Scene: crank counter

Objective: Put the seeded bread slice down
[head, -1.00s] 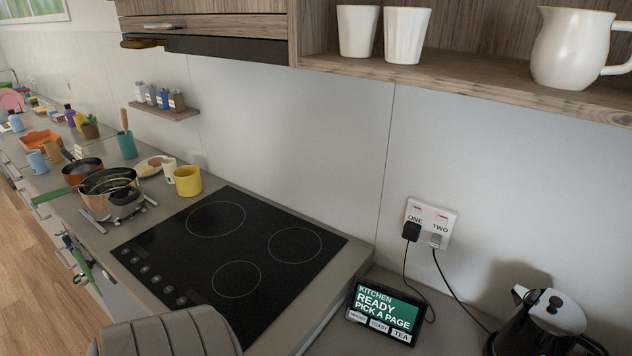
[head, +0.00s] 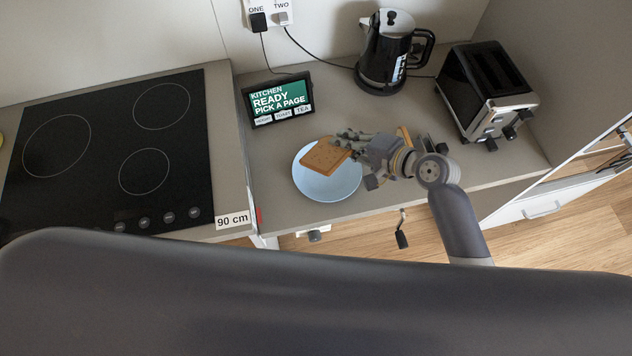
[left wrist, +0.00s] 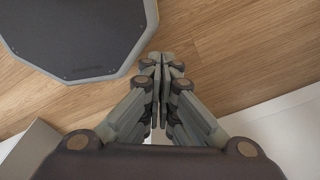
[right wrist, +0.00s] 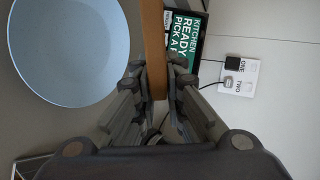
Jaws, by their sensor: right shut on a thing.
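The seeded bread slice (head: 325,155) is a brown square slice over the far left part of a light blue plate (head: 330,187). My right gripper (head: 349,144) is shut on its right edge. In the right wrist view the slice (right wrist: 154,45) is seen edge-on between the fingertips (right wrist: 156,88), and the plate (right wrist: 70,50) lies to its left. I cannot tell whether the slice touches the plate. My left gripper (left wrist: 161,62) shows in the left wrist view above the wooden floor, fingertips together and nothing between them.
A tablet screen (head: 277,98) stands behind the plate. A black kettle (head: 386,55) and a toaster (head: 487,92) stand farther back and right. The black cooktop (head: 115,150) is to the left. A small crank handle (head: 402,232) hangs at the counter front.

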